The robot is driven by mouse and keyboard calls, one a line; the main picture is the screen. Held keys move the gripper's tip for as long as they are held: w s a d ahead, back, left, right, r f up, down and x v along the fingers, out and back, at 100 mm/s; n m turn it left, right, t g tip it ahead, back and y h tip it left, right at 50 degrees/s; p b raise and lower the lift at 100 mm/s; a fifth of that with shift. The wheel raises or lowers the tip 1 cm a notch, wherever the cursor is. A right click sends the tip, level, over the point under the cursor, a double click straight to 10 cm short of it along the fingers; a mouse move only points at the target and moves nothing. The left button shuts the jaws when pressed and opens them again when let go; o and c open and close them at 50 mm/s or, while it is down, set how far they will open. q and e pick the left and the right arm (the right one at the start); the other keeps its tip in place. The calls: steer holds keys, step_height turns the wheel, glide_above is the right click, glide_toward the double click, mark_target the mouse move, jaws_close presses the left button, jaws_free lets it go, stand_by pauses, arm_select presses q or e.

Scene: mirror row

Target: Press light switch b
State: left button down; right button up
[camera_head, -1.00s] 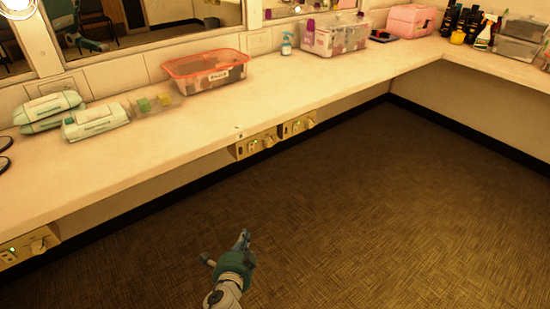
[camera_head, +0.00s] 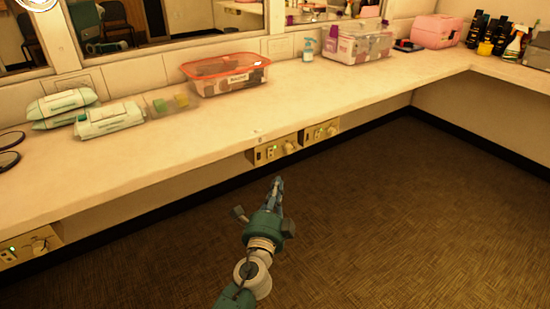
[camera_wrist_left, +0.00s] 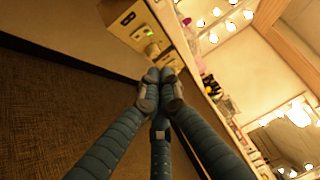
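Two cream switch panels hang under the counter's front edge. The nearer one (camera_head: 275,150) and the one to its right (camera_head: 320,132) each carry small switches and a round knob. In the left wrist view a panel (camera_wrist_left: 132,27) with a dark mark, a green light and a knob shows just beyond the fingertips; I cannot read its letter surely. A third panel (camera_head: 30,247) is at the far left. My left gripper (camera_head: 278,184) is in front of and below the nearer panel, apart from it. Its fingers meet at the tips (camera_wrist_left: 160,76), shut and empty. My right gripper is not in view.
The counter (camera_head: 170,160) carries wipes packs (camera_head: 108,119), a red-rimmed bin (camera_head: 230,78), a clear box (camera_head: 357,42) and a pink case (camera_head: 435,31). Mirrors line the wall. The carpet floor (camera_head: 400,220) below is clear.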

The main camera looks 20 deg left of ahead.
mark_target(271, 153)
arm_select(q)
steer(key=shift+w+a+r, duration=0.2)
steer(key=shift+w+a, duration=0.5)
steer(key=shift+w, duration=1.2)
steer(key=shift+w+a+r, duration=0.2)
steer(key=shift+w+a, duration=0.55)
steer(key=shift+w, duration=1.1)
steer(key=shift+w+a+r, duration=0.2)
steer(key=shift+w+a, duration=0.5)
steer(key=shift+w, duration=1.2)
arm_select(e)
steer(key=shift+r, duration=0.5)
arm_select(q)
steer(key=p, duration=0.3)
steer(key=shift+w+a+r+n+g, duration=0.25)
steer(key=shift+r+n+g, duration=0.05)
steer(key=shift+r+g, duration=0.1)
steer(key=shift+f, duration=0.25)
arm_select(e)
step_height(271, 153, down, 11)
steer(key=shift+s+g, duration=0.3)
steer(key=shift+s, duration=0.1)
